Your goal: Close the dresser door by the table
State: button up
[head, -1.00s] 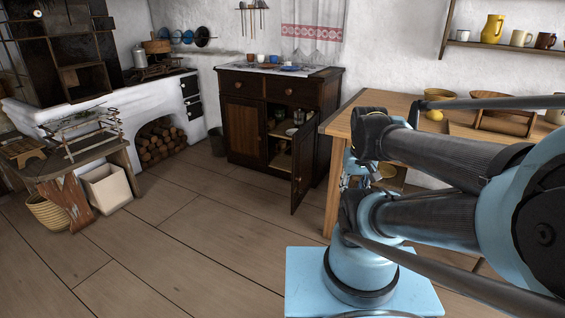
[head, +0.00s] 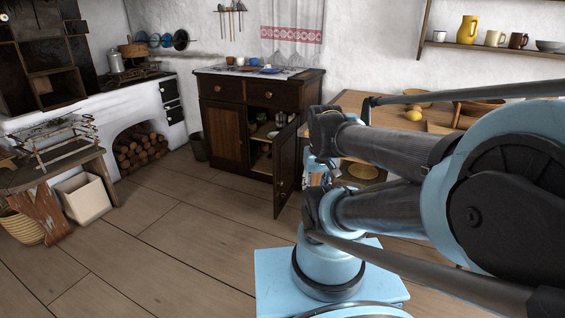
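The dark wooden dresser (head: 221,88) stands against the back wall. Its right door (head: 286,166), on the side by the table, stands open and swings out toward the room. Shelves with dishes (head: 264,126) show in the opening. The left door (head: 222,134) is shut. The table (head: 362,101) is right of the dresser, partly hidden behind my folded arm. My gripper seems to be near the arm's left end, just right of the open door in the picture; its fingers cannot be made out. I cannot tell whether it touches the door.
The plank floor (head: 150,235) in front of the dresser is clear. A dark bucket (head: 198,146) stands left of the dresser. A bench (head: 60,172), a white bin (head: 84,198) and a basket (head: 20,227) are at the left, before the white stove (head: 140,97).

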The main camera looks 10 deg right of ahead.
aim_at(285, 144)
jog(key=i, duration=0.9)
jog(key=z, duration=0.1)
